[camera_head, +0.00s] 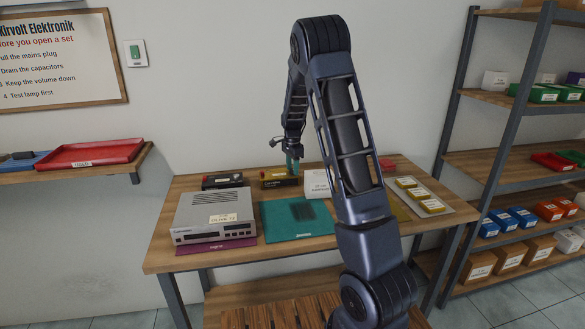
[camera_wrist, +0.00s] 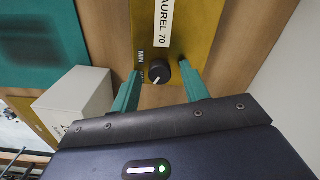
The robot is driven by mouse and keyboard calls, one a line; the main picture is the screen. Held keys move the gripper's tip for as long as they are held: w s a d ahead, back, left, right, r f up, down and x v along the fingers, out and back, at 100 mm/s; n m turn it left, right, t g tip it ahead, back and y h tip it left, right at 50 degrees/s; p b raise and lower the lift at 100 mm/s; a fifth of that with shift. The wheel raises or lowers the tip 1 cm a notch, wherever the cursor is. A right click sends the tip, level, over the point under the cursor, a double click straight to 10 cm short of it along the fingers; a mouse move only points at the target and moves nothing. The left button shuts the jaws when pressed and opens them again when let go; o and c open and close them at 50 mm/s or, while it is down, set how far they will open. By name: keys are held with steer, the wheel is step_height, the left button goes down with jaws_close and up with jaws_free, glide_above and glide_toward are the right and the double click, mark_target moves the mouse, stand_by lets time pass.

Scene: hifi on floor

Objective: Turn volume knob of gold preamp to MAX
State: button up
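The gold preamp (camera_head: 278,183) is a small box at the back of the workbench, partly behind my gripper (camera_head: 293,165). In the wrist view its gold face (camera_wrist: 192,30) has a white label ending in "AUREL 70". A black round knob (camera_wrist: 160,73) with a pale pointer mark sits below that label; the mark points to the lower left in the picture. "MIN" is printed left of the knob, with partly hidden lettering below it. My gripper's teal fingers (camera_wrist: 160,80) are open, one on each side of the knob, with visible gaps to it.
A white box (camera_head: 318,184) stands right of the preamp; a dark box (camera_head: 222,181) stands left. A grey hi-fi unit (camera_head: 210,212) and teal mat (camera_head: 275,225) lie in front. A tray of parts (camera_head: 440,212) is at right. The wall is close behind.

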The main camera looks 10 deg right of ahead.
steer(key=shift+r, duration=0.15)
step_height(320, 180, up, 10)
steer(key=shift+r, duration=0.25)
stand_by(0.5)
